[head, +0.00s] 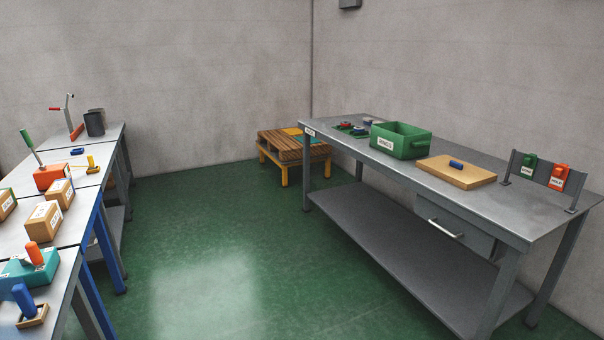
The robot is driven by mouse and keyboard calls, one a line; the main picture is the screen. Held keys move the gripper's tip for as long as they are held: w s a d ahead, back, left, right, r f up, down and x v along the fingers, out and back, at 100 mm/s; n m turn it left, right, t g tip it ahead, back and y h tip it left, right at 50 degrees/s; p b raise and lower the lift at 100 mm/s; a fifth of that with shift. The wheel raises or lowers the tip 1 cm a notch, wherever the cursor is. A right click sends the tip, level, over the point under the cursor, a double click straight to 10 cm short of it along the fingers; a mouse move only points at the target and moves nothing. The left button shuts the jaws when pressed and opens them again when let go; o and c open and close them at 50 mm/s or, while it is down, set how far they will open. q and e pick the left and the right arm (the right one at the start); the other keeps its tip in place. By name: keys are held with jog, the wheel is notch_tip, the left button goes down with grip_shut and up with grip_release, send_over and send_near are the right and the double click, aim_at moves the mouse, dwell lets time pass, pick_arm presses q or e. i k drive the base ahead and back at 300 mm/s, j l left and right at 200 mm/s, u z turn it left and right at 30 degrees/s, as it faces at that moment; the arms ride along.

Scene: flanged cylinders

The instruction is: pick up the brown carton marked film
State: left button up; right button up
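Several brown cartons with white labels stand close together on the grey bench at the left of the head view. One carton (60,194) is at the back, one carton (43,222) is nearer to me, and one carton (6,205) is cut off by the left picture edge. The labels are too small to read, so I cannot tell which one is marked film. Neither of my grippers is in view.
The left benches also hold a red block with a green-handled lever (52,177), a teal block (28,267) and a dark cup (95,123). A long grey workbench (520,210) with a green crate (400,141) stands right. Green floor (220,240) between is clear.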

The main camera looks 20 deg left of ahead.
aim_at(43, 225)
jog(key=i+j+u, duration=0.25)
jog(key=i+u, duration=0.15)
jog(key=i+j+u, duration=0.15)
jog(key=i+u, duration=0.65)
jog(key=i+l+u, duration=0.15)
jog(key=i+u, duration=0.25)
jog(key=i+l+u, duration=0.1)
jog(key=i+u, duration=0.3)
jog(key=i+l+u, duration=0.15)
jog(key=i+u, duration=0.25)
jog(key=i+l+u, duration=0.25)
jog(key=u, duration=0.15)
jog(key=i+l+u, duration=0.25)
jog(key=l+u, duration=0.15)
jog(key=i+l+u, duration=0.2)
jog(key=l+u, duration=0.25)
